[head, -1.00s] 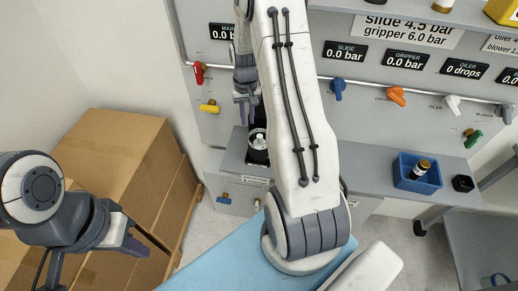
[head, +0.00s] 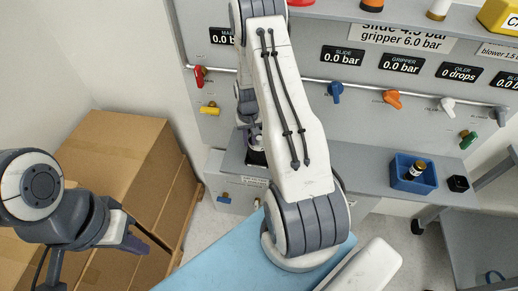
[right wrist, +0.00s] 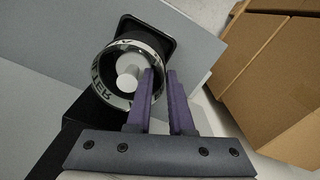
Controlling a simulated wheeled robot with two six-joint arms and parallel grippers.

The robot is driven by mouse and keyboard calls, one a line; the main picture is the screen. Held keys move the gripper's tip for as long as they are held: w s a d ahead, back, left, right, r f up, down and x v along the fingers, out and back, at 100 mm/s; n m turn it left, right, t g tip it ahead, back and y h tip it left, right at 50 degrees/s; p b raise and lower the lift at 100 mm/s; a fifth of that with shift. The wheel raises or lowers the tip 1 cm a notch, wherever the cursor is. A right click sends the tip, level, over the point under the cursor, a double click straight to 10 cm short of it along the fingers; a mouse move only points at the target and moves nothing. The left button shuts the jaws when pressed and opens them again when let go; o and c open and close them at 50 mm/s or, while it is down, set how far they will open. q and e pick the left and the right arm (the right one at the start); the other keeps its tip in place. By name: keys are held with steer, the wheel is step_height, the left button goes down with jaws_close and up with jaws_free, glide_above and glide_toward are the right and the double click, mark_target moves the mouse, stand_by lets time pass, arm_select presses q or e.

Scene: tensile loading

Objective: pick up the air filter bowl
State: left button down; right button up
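A narrow gap shows between the fingers; contact with the wall is unclear. In the head view the bowl (head: 257,157) is partly hidden under my right gripper (head: 254,138). My left gripper (head: 138,244) hangs far from it at lower left, its finger gap unclear.
Cardboard boxes (head: 118,160) stand at the left. A grey panel with coloured valves (head: 335,91) rises behind the bench. A blue bin (head: 413,185) holding a dark bottle (head: 417,168) stands at right, beside a small black part (head: 458,184).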

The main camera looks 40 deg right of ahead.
jaws_close()
stand_by(1.3)
